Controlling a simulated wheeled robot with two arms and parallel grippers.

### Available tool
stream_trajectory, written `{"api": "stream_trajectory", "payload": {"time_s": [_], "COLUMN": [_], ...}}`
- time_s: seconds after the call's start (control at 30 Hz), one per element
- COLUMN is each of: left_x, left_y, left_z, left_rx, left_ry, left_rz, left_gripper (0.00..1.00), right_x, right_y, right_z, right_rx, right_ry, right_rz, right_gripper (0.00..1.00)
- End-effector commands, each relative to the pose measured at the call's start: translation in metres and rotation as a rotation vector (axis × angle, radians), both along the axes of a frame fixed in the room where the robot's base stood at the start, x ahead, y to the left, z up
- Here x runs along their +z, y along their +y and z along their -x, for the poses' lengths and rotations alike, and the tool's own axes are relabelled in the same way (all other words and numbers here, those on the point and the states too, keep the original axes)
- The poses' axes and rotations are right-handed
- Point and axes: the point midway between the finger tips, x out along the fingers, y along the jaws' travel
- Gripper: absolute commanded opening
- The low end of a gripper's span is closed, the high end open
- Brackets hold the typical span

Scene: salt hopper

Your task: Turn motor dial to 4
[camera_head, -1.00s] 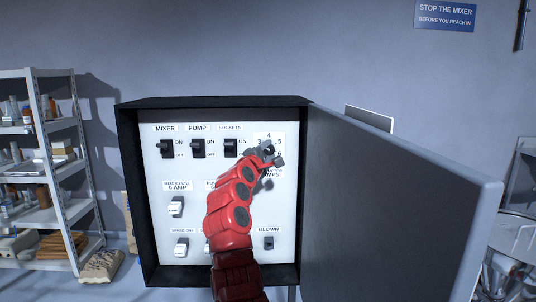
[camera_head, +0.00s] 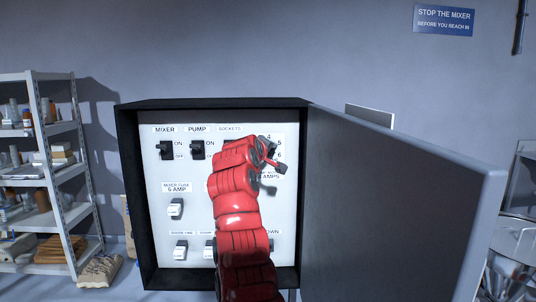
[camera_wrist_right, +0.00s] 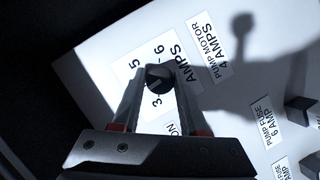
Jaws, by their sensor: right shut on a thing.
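The motor dial (camera_wrist_right: 158,77) is a small round black knob on the panel, in the right wrist view. A pale line on its face slants to the lower left, between the printed 5 and 3. The 4 is hidden there, apparently behind a finger. My right gripper (camera_wrist_right: 159,80) is shut on the dial, one finger on each side. In the head view my right gripper (camera_head: 271,155) is at the dial scale, where 4, 5 and 6 show, and hides the dial. A label (camera_wrist_right: 209,45) reads "PUMP MOTOR 4 AMPS". My left gripper is not in view.
The panel sits in a black-framed cabinet (camera_head: 128,190). Its grey door (camera_head: 400,210) stands open on the right. The mixer switch (camera_head: 166,150) and pump switch (camera_head: 197,150) are left of my arm, with fuses below. A shelf rack (camera_head: 45,180) stands at far left.

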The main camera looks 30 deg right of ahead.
Motion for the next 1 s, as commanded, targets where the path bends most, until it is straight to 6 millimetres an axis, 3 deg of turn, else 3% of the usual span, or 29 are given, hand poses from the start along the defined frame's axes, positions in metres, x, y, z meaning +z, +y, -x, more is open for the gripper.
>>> {"api": "stream_trajectory", "payload": {"time_s": [0.73, 0.77, 0.9, 1.0], "left_x": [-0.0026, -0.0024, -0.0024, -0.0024], "left_y": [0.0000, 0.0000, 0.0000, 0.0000], "left_z": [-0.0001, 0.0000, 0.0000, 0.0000], "left_rx": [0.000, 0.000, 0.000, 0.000], "left_ry": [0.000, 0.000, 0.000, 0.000], "left_rz": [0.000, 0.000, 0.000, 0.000], "left_gripper": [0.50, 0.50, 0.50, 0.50], "right_x": [-0.0024, -0.0024, -0.0018, -0.0013], "right_y": [-0.0007, -0.0007, -0.0005, -0.0005], "right_z": [0.0001, 0.0001, 0.0002, 0.0001], "right_rx": [-0.002, -0.002, -0.001, -0.001], "right_ry": [-0.041, -0.041, -0.042, -0.044], "right_rz": [-0.077, -0.077, -0.076, -0.076], "right_gripper": [0.00, 0.47, 0.72, 0.73]}}
